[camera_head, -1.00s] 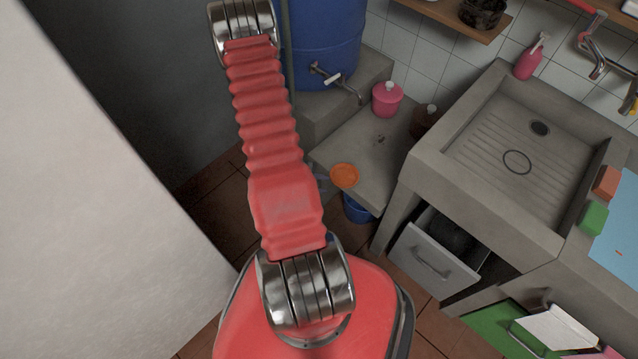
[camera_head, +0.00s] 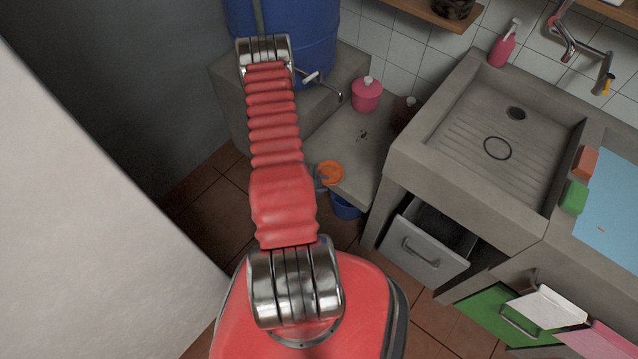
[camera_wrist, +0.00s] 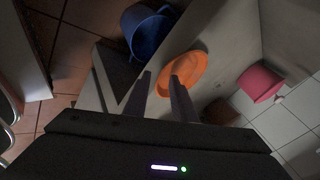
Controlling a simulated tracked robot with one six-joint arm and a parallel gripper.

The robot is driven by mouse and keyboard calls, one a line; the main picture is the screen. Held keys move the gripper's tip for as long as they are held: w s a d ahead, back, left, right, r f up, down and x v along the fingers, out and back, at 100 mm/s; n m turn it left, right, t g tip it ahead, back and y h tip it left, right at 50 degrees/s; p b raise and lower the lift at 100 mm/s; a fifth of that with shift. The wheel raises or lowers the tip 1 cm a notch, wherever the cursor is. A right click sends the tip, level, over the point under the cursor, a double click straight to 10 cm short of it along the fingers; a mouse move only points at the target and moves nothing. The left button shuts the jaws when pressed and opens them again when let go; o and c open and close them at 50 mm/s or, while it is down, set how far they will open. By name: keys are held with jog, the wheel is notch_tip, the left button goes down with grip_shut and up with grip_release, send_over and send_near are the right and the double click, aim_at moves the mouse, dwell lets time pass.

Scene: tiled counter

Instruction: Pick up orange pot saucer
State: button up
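The orange pot saucer (camera_head: 331,171) lies near the edge of the low grey concrete ledge, beside my arm. In the wrist view the saucer (camera_wrist: 190,70) is just beyond my fingertips. My gripper (camera_wrist: 160,75) is open, with its two dark fingers apart. The right finger overlaps the saucer in this view, and the saucer's left rim shows in the gap between the fingers. I cannot tell whether a finger touches it. In the head view my gripper (camera_head: 319,178) is mostly hidden behind my red arm, with a small part showing at the saucer's left.
A blue bucket (camera_head: 345,207) stands below the ledge (camera_head: 350,145). A pink pot (camera_head: 367,95) and a dark brown pot (camera_head: 404,113) stand farther back on it. The concrete sink (camera_head: 480,150) and a half-open drawer (camera_head: 425,252) are at the right. A blue barrel (camera_head: 312,45) is behind.

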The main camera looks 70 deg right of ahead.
jog(key=shift+f, duration=0.1)
jog(key=shift+c, duration=0.3)
grip_shut()
jog(key=shift+c, duration=2.2)
grip_release()
